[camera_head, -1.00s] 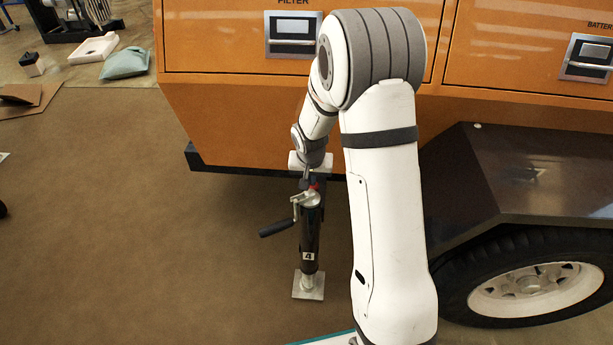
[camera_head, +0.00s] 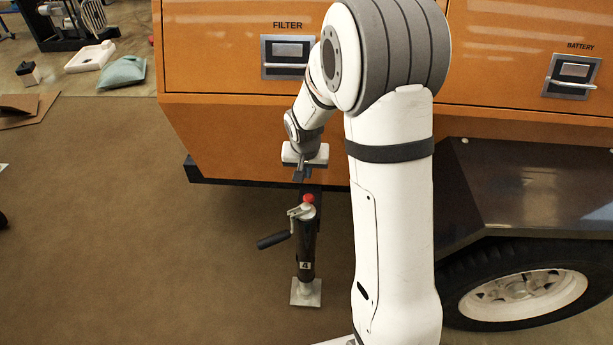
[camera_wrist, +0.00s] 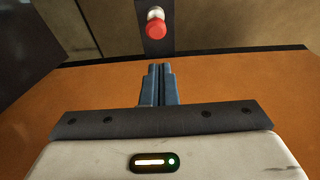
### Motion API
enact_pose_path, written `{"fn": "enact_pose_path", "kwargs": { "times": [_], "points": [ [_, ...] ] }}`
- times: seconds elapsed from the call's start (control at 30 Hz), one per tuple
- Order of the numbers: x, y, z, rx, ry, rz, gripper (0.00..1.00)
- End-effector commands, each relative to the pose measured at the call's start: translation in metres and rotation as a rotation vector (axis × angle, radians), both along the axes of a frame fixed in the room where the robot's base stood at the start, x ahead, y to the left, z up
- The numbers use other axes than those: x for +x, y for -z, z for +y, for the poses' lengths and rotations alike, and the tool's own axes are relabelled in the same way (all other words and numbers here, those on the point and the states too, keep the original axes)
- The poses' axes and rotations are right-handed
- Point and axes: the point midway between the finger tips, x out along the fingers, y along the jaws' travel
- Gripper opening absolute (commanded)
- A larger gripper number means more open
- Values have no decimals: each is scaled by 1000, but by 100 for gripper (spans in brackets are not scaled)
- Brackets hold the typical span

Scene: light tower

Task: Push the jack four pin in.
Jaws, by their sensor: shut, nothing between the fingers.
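Jack four is a dark upright post (camera_head: 307,245) marked with a 4, standing on a square metal foot in front of the orange cabinet. Its red-headed pin (camera_head: 309,198) shows near the top of the jack, beside the crank. In the wrist view the red pin (camera_wrist: 156,28) sits on a pale collar on a dark bracket, straight ahead of the fingertips. My gripper (camera_head: 300,177) is shut and empty, a little above the pin in the head view. In the wrist view my gripper (camera_wrist: 159,68) shows its two fingers together, with a visible gap between them and the pin.
The jack's crank handle (camera_head: 273,240) sticks out to the left. The orange cabinet (camera_head: 230,130) rises behind, and a dark fender (camera_head: 510,190) with a wheel (camera_head: 525,293) stands to the right. The brown floor left of the jack is clear.

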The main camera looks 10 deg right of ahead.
Motion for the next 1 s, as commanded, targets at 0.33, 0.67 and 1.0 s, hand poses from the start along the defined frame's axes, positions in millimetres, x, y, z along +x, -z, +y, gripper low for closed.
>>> {"fn": "enact_pose_path", "kwargs": {
  "times": [0.33, 0.67, 1.0],
  "points": [
    [-11, -37, 4, 0, 0, 1, 0],
    [-11, -37, 4, 0, 0, 1, 0],
    [-26, -82, 1, -3, -15, 1, 0]
  ]
}}
